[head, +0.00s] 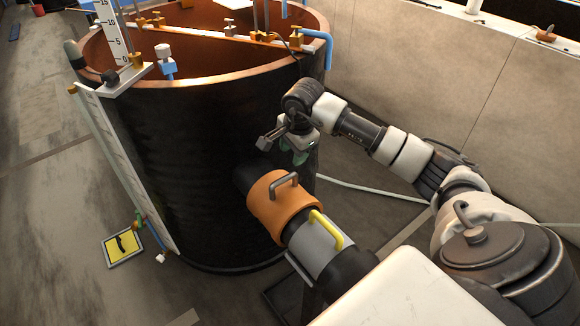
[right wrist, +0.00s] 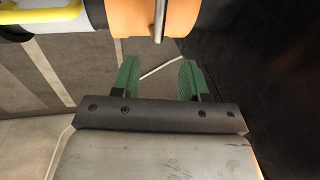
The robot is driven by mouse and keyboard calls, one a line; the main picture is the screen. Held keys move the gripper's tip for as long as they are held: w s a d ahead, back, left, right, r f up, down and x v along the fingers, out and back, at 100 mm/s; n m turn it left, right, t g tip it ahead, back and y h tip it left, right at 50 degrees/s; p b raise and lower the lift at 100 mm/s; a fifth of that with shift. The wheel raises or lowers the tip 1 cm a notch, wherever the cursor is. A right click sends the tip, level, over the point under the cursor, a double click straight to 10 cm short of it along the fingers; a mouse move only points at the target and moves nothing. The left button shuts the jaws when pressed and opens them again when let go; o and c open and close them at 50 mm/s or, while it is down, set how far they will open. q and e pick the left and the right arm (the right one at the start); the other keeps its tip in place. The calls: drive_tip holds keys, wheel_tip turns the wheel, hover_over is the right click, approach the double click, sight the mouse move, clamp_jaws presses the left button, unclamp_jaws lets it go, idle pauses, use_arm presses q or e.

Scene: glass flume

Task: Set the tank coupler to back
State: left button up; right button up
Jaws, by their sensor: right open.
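The orange coupler collar (head: 268,212) sits on the dark pipe next to the black tank (head: 175,165). It has a grey metal handle (head: 283,185) on top. Beside it is a grey collar (head: 316,250) with a yellow handle (head: 327,230). My right gripper (head: 287,150) is above and beyond the orange collar, near the tank wall. In the right wrist view its green-padded fingers (right wrist: 158,80) are apart and empty. The orange collar (right wrist: 128,18) and its handle (right wrist: 160,18) show at the top there, past the fingertips and not between them. My left gripper is not in view.
The tank's copper-coloured rim (head: 222,75) carries valves and a white scale (head: 112,35). A pale hose (head: 365,190) runs along the floor behind my right arm. A concrete wall (head: 425,65) stands at the right. A yellow plate (head: 124,247) lies on the floor at the left.

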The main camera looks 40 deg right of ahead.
hover_over(288, 176)
drive_tip(key=s, duration=0.1)
wheel_tip(288, 176, down, 5)
drive_tip(key=shift+s+r, duration=0.1)
drive_tip(key=f, duration=0.2)
drive_tip(key=w+f+p, duration=0.1)
drive_tip(key=f, duration=0.1)
drive_tip(key=shift+f, duration=0.35)
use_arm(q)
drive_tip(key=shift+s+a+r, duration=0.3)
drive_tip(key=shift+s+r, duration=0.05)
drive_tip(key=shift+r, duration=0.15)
use_arm(e)
drive_tip(key=shift+d, duration=0.1)
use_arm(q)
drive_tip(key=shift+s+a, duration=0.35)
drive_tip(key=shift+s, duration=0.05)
use_arm(e)
clamp_jaws()
